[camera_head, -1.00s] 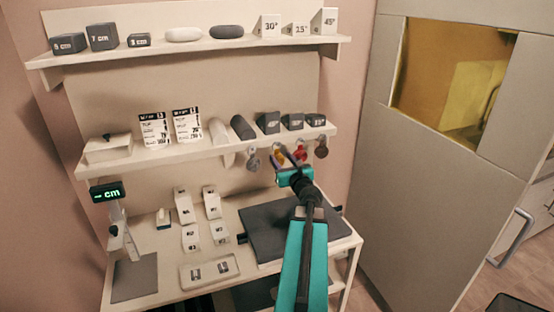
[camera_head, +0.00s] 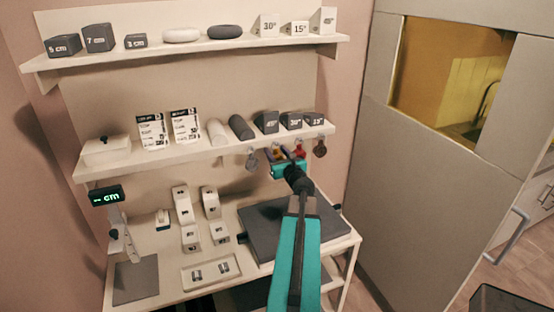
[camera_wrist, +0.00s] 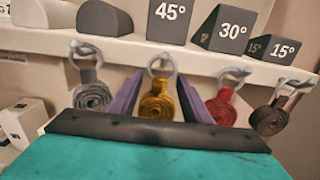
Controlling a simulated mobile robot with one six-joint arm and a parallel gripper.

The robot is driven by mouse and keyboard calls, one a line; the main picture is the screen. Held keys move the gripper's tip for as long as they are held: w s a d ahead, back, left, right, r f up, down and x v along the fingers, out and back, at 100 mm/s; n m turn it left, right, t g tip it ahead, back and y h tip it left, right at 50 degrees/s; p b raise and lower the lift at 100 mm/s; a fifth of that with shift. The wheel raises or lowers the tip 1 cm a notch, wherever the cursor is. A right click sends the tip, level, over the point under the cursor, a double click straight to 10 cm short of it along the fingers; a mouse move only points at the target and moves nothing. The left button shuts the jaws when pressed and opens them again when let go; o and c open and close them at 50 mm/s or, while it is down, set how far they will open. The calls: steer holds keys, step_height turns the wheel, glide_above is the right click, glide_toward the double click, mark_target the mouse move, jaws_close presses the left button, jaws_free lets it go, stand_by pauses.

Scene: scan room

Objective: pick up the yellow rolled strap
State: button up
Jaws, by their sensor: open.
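The yellow rolled strap (camera_wrist: 158,101) hangs from a ring on a hook under the lower shelf's front edge, in the wrist view. My gripper (camera_wrist: 160,90) is open, with one purple finger on each side of the yellow strap. The fingers appear apart from the strap, and its lower edge is close to the gripper's dark front bar. In the head view my teal gripper (camera_head: 290,165) is up at the row of straps and mostly hides the yellow one (camera_head: 278,153).
A grey rolled strap (camera_wrist: 92,95) hangs left of my gripper. A red rolled strap (camera_wrist: 221,108) hangs close beside the right finger, with a brown one (camera_wrist: 268,120) beyond. Angle blocks (camera_wrist: 172,22) stand on the lower shelf (camera_head: 170,160) just above.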

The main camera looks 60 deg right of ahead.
steer(key=shift+c, duration=0.2)
steer(key=c, duration=1.1)
steer(key=shift+o, duration=0.2)
